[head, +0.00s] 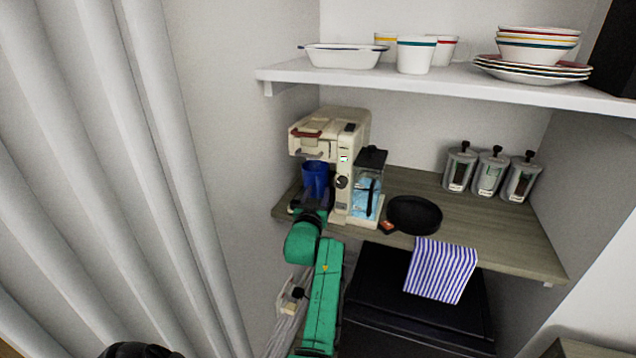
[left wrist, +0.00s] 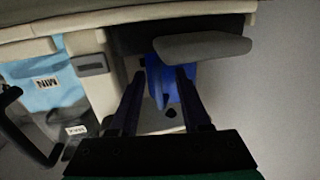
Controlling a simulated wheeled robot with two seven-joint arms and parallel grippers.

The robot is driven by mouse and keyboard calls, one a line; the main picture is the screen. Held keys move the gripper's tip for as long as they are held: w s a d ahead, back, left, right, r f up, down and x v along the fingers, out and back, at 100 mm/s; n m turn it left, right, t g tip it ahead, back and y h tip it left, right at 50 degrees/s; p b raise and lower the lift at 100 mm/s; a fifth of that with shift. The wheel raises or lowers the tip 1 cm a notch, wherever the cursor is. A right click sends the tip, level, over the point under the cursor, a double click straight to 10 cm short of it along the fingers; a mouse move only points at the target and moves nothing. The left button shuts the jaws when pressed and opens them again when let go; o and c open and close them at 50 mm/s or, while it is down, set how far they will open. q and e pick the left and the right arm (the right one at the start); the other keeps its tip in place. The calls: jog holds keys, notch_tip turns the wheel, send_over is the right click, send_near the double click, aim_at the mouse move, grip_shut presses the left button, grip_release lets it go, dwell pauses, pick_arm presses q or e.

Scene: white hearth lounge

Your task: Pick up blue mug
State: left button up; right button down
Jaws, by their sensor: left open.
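The blue mug (head: 316,177) stands under the left part of the cream coffee machine (head: 354,130) on the wooden counter. In the left wrist view the blue mug (left wrist: 170,84) shows between and beyond the fingers, partly hidden by a grey part of the machine. My left gripper (head: 312,200) reaches up to the front of the mug in the head view. In the left wrist view the left gripper (left wrist: 158,82) is open, with its fingers on either side of part of the mug; I cannot tell whether they touch it. My right gripper is not in view.
Several canisters stand at the right. A white shelf (head: 440,84) with dishes hangs above; a wall lies left.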

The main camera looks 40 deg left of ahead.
pick_arm(q)
jog(key=shift+s+d+r, duration=0.1)
jog(key=shift+d, duration=0.05)
jog(key=shift+s+d+r, duration=0.55)
jog(key=shift+s+r, duration=0.1)
jog(key=shift+r, duration=0.05)
grip_shut()
jog(key=shift+w+a+f, duration=0.15)
jog(key=shift+a+f, duration=0.05)
jog(key=shift+f, duration=0.1)
jog(key=shift+d+f, duration=0.1)
jog(key=shift+f, duration=0.05)
